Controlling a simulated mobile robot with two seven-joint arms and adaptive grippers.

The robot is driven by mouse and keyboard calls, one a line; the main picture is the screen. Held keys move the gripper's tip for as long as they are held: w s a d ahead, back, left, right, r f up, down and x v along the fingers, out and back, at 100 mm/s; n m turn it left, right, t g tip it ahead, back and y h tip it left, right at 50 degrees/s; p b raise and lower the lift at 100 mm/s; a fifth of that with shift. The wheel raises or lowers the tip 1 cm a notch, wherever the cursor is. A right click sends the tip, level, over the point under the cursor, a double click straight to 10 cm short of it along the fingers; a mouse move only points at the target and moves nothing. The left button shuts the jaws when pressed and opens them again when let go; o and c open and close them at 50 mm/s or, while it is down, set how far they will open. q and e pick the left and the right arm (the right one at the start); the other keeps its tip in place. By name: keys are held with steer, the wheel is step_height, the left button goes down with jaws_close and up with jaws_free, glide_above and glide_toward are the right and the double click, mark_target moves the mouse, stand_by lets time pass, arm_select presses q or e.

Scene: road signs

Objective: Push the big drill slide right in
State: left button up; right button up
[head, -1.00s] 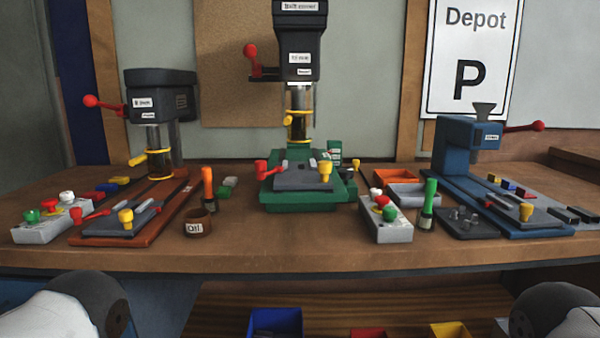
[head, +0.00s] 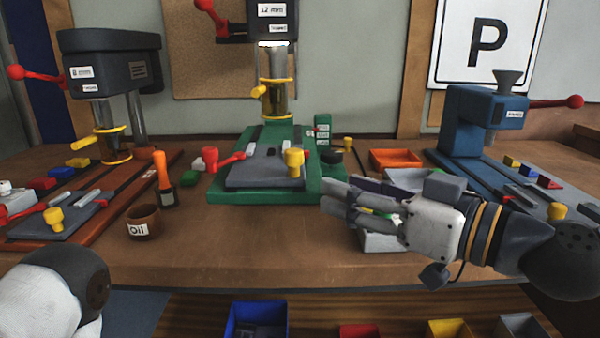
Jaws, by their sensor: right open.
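The big drill (head: 275,22) stands at the back middle, on a green base (head: 222,197). Its slide is a dark grey plate (head: 245,179) on the front of that base, with a yellow knob (head: 293,161) at its right and a red-handled lever (head: 210,158) at its left. My right gripper (head: 333,196) is open and comes in from the right, pointing left. Its fingertips are just right of the front right corner of the green base; whether they touch it I cannot tell. My left gripper is not in view.
The gripper partly hides a grey button box (head: 380,242) and a grey tray (head: 410,180). An orange tray (head: 396,159) lies behind. A blue press (head: 470,130) stands right, a smaller drill (head: 108,65) left. An oil pot (head: 143,222) and orange-handled tool (head: 163,180) stand left of the base.

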mark_target(301, 154)
steer(key=shift+t, duration=0.4)
steer(key=x, duration=0.4)
steer(key=r+x, duration=0.1)
steer(key=x, duration=0.2)
steer(key=r+b+x, duration=0.1)
steer(key=x, duration=0.3)
steer(key=shift+w+a+r, duration=0.1)
steer(key=shift+w+r, duration=0.15)
steer(key=shift+w, duration=0.2)
steer(key=shift+c, duration=0.4)
jaws_close()
